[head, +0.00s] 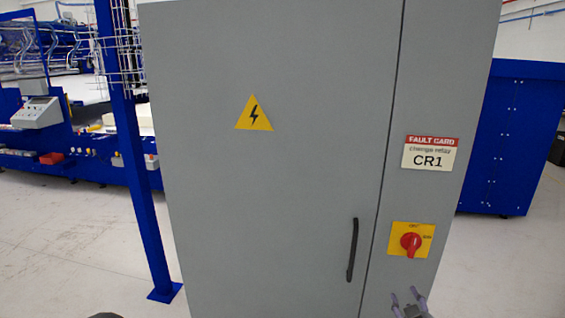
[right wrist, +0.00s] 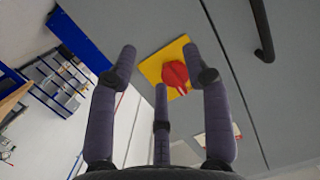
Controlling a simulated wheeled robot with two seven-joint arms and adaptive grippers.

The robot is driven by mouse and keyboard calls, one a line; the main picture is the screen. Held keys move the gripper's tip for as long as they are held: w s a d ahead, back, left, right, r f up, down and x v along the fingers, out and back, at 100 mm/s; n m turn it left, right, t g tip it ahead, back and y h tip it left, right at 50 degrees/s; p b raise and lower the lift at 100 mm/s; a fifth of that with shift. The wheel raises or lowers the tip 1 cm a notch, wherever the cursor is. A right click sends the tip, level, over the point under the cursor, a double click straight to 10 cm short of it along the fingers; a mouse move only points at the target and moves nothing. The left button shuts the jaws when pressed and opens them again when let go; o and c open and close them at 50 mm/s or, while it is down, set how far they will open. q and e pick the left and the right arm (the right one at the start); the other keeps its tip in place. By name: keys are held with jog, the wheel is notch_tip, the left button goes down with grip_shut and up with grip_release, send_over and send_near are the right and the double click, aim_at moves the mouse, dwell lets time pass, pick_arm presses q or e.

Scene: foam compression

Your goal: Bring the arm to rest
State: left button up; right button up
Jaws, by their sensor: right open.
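My right gripper (head: 408,297) shows at the bottom right of the head view, in front of the grey cabinet and below the red rotary switch (head: 411,241). In the right wrist view its dark fingers (right wrist: 160,62) are spread apart with nothing between them. The red switch (right wrist: 175,74) on its yellow plate shows beyond the fingertips, apart from them as far as I can tell. My left gripper does not show in either view.
The grey cabinet (head: 270,190) fills the middle, with a black door handle (head: 352,250), a yellow warning triangle (head: 254,114) and a CR1 fault card (head: 430,153). A blue post (head: 135,180) stands left of it. Open floor (head: 70,245) lies at the left.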

jog(key=s+a+f+g+y, duration=0.15)
jog(key=a+f, duration=0.25)
jog(key=f, duration=0.4)
jog(key=s+a+f+g+y, duration=0.1)
jog(key=s+a+f+g, duration=0.2)
jog(key=f, duration=0.6)
jog(key=a+f+g+y, duration=0.25)
jog(key=a+f, duration=0.25)
jog(key=f, duration=0.3)
jog(key=s+a+f+g+y, duration=0.1)
jog(key=s+a+f+g, duration=0.3)
jog(key=s+f, duration=0.4)
jog(key=s+a+f+g, duration=0.4)
jog(key=s+a+f, duration=0.3)
jog(key=s, duration=0.4)
jog(key=shift+a+f+y, duration=0.3)
jog(key=shift+f+y, duration=0.1)
jog(key=shift+f, duration=0.1)
